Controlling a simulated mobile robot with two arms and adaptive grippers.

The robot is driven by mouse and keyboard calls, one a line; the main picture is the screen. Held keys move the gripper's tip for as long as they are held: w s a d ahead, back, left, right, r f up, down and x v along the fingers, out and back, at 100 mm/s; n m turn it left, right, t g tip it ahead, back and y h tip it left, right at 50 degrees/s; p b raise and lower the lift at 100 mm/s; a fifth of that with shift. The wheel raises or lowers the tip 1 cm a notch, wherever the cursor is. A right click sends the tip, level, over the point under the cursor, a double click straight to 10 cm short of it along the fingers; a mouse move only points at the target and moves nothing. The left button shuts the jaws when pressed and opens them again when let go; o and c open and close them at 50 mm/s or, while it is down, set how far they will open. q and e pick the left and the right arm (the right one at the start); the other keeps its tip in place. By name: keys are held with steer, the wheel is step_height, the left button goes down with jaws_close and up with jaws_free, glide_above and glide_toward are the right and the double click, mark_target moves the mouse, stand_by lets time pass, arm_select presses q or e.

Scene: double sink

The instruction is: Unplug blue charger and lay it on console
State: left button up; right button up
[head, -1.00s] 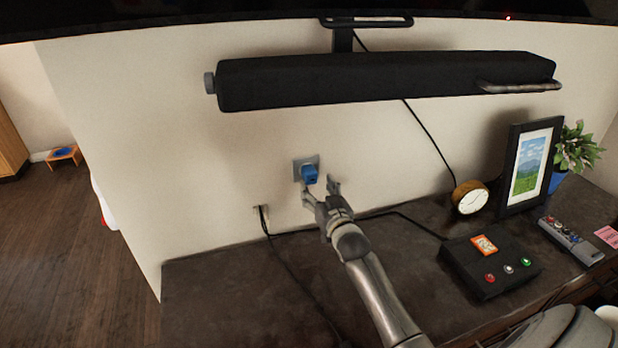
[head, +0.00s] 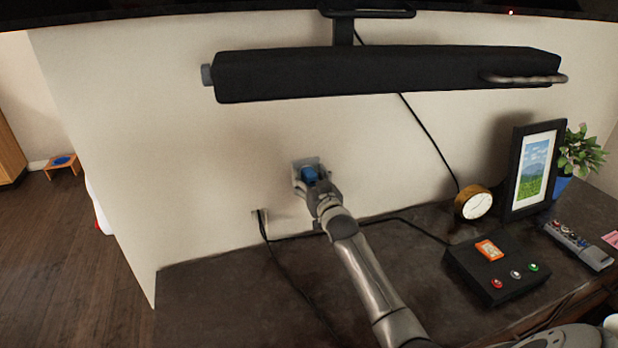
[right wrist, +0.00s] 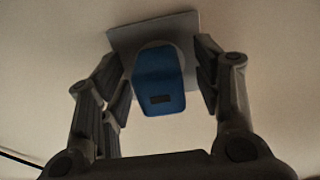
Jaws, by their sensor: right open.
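The blue charger (head: 309,174) is plugged into a grey wall socket plate (head: 299,165) on the cream wall. It also shows in the right wrist view (right wrist: 158,82), with a small dark port on its near face. My right gripper (head: 311,182) is open at the socket, with its fingers on either side of the charger. In the right wrist view the gripper (right wrist: 160,90) shows a gap between each finger and the charger. The dark console (head: 210,290) lies below. My left gripper is not in view.
A black box with buttons (head: 497,268), a round clock (head: 474,202), a picture frame (head: 532,168), a plant (head: 580,152) and a remote (head: 577,246) stand at the console's right. A soundbar (head: 385,73) hangs above. The console's left part is mostly clear, apart from a black cable (head: 290,278).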

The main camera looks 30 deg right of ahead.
mark_target(312, 182)
steer(key=shift+p, duration=0.3)
stand_by(0.8)
steer(key=shift+c, duration=0.3)
jaws_close()
steer(key=shift+s+p, duration=0.2)
steer(key=shift+p, duration=0.1)
steer(key=shift+s+a+r+p, duration=0.1)
steer(key=shift+s+a+p, duration=0.1)
steer(key=shift+s+p, duration=0.35)
steer(key=shift+p+v, duration=1.55)
steer(key=shift+v, duration=0.7)
